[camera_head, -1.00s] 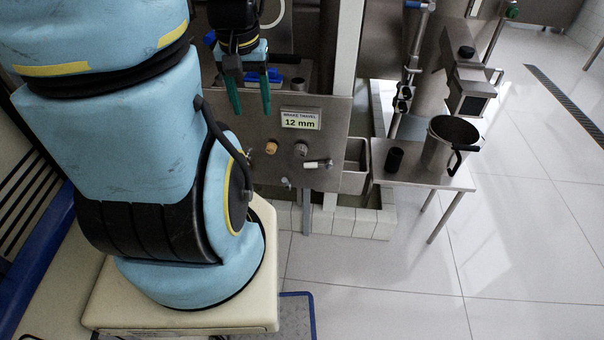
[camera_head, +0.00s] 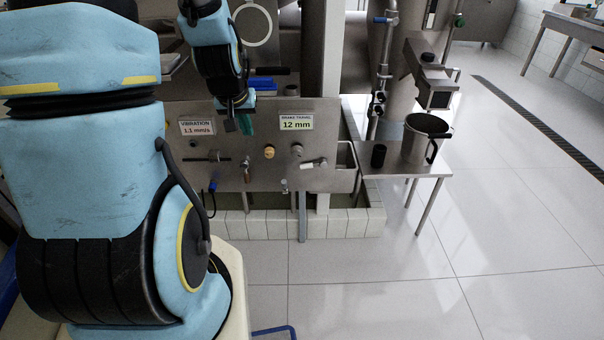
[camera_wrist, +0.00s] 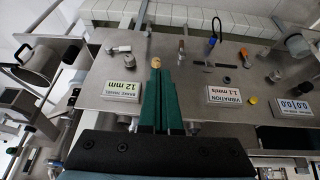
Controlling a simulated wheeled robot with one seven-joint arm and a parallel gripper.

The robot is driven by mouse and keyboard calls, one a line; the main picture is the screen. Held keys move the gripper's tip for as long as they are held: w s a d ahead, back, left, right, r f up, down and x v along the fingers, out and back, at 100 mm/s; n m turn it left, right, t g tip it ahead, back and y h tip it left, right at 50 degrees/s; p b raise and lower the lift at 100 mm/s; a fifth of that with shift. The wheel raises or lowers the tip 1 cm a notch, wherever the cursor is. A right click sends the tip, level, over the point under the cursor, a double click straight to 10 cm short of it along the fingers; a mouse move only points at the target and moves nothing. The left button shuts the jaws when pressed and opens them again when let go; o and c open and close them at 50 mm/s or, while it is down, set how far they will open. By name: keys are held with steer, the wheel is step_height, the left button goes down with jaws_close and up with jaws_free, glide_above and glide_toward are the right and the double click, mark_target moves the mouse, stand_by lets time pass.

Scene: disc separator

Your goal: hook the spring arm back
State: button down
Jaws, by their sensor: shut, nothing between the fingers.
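My gripper (camera_head: 246,124) hangs in front of a steel panel (camera_head: 340,130), left of the "12 mm" brake travel label. In the wrist view its green fingers (camera_wrist: 158,78) lie together with nothing between them. The knob also shows in the head view (camera_head: 269,152). I cannot tell which part is the spring arm. A lever with a pale handle (camera_head: 312,163) sits lower right on the panel, and a copper-coloured handle (camera_head: 247,173) sits below my gripper.
A slotted fitting with a rod (camera_head: 208,158) and a "1.1 mm/s" vibration label (camera_head: 197,128) are on the panel's left. A steel side table (camera_head: 400,170) at right holds a jug (camera_head: 416,145) and a black cup (camera_head: 378,155). The tiled floor in front is clear.

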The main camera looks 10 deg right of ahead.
steer(key=w+d+f+t+h+b, duration=0.1)
steer(key=w+d+f+t+b, duration=0.2)
steer(key=w+d+f, duration=0.4)
steer(key=n+t+h+b, duration=0.1)
steer(key=n+t+b, duration=0.1)
steer(key=t+b, duration=0.7)
glide_toward(314, 165)
steer(key=s+a+r, duration=0.2)
steer(key=a, duration=0.1)
steer(key=w, duration=0.3)
steer(key=w+d, duration=0.1)
steer(key=w, duration=0.6)
steer(key=shift+d+f, duration=0.2)
steer(key=shift+f, duration=0.2)
